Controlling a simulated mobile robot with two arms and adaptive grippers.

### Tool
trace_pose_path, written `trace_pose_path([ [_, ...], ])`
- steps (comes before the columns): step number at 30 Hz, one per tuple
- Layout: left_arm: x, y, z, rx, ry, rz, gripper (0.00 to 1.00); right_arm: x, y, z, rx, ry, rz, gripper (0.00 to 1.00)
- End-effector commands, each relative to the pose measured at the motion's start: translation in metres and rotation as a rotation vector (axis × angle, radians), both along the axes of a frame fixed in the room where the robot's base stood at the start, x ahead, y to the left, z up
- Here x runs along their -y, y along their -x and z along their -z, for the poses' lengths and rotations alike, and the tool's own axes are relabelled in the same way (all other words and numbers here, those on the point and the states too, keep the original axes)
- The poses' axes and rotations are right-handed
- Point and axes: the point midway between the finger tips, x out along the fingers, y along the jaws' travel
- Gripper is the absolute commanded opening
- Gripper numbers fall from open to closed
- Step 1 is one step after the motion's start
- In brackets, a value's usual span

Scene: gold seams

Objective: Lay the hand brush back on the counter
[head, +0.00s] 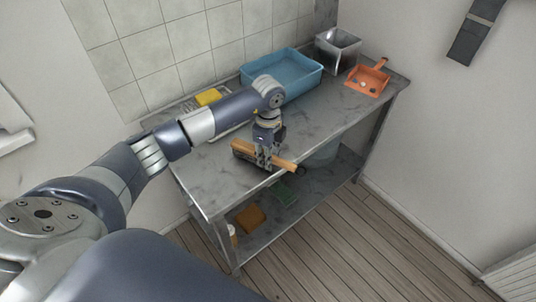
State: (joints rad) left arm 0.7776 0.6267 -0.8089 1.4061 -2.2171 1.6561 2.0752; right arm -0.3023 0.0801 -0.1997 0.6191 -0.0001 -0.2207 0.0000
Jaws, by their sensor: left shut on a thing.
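The hand brush (284,164) has an orange-brown wooden back and handle with dark bristles along its left part. My left gripper (265,160) points down and is shut on the middle of the brush, over the front part of the counter. The grey stone-like counter (335,118) runs along the tiled wall. The brush's handle end points right, close to the counter's front edge. I cannot tell whether the brush touches the counter top. My fingers hide part of the brush. My right gripper is not in view.
On the counter are a blue tub (300,82), a metal bin (338,50), an orange dustpan (367,80) with small bits in it, and a yellow thing (209,97) at the back left.

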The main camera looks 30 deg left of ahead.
Motion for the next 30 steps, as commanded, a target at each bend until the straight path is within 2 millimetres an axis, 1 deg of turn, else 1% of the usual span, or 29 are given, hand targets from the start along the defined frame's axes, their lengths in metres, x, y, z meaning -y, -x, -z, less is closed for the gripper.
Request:
trace_pose_path([
  [5, 0.000, 0.000, 0.003, 0.000, 0.000, -0.001, 0.03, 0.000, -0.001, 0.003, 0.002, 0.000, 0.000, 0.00],
  [6, 0.000, 0.000, 0.004, 0.000, 0.000, -0.001, 0.29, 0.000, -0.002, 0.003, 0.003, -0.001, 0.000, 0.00],
  [8, 0.000, 0.000, 0.003, 0.000, 0.000, -0.001, 0.43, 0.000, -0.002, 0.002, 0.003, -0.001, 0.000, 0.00],
  [9, 0.000, 0.000, 0.003, 0.000, 0.000, -0.001, 0.47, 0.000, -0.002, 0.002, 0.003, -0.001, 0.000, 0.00],
  [17, 0.000, 0.000, 0.003, 0.000, 0.000, -0.001, 0.47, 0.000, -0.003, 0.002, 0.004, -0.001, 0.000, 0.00],
  [20, 0.000, 0.000, -0.001, 0.000, 0.000, -0.001, 0.47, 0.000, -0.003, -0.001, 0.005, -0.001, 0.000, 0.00],
  [22, 0.000, -0.001, -0.006, 0.003, 0.000, -0.001, 0.47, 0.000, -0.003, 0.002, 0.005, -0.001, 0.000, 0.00],
  [26, 0.000, -0.001, -0.027, 0.005, 0.000, 0.001, 0.47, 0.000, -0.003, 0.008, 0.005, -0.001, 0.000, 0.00],
  [30, 0.000, -0.002, -0.058, 0.007, 0.000, 0.000, 0.47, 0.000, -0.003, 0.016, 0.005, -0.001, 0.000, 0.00],
])
